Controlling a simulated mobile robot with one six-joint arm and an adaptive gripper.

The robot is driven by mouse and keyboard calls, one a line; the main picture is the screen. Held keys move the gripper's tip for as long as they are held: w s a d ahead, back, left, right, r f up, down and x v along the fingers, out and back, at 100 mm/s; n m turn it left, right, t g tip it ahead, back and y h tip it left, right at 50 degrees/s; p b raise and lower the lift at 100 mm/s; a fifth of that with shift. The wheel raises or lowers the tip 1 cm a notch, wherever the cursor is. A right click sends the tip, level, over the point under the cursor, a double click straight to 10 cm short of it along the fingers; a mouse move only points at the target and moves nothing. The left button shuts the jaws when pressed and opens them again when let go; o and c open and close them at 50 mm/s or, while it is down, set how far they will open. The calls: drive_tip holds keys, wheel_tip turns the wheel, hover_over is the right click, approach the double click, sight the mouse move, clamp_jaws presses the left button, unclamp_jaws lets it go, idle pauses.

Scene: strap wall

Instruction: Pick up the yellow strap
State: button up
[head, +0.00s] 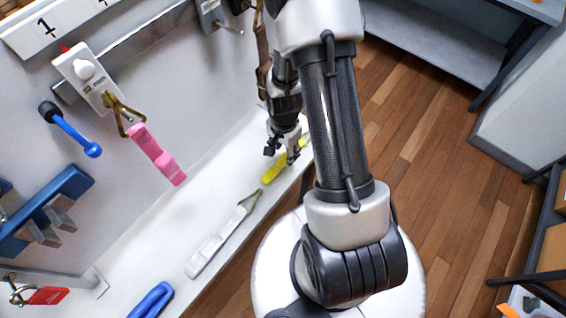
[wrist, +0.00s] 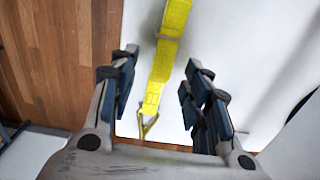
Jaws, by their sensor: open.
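The yellow strap (head: 275,168) lies on the white ledge near its front edge in the head view, partly hidden behind my gripper (head: 284,149). In the wrist view the yellow strap (wrist: 165,55) runs from the top edge down to a metal end piece at its lower end. My gripper (wrist: 160,88) is open there, with the strap's lower part showing between its two fingers. It holds nothing. I cannot tell how far the fingers are above the ledge.
A white strap (head: 218,240) and a blue strap (head: 152,300) lie on the ledge (head: 175,222) nearer the camera. A pink strap (head: 155,153) hangs on the wall. A blue rack (head: 45,215) and a red padlock (head: 48,296) are at left. Wooden floor (head: 440,190) lies beyond the ledge's edge.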

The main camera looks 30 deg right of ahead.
sight(283, 160)
drive_tip(key=f+b, duration=0.1)
drive_tip(key=f, duration=0.5)
drive_tip(key=shift+w+b, duration=0.2)
drive_tip(key=shift+b, duration=0.2)
drive_tip(key=shift+r, duration=0.1)
drive_tip(key=shift+c, duration=0.3)
clamp_jaws()
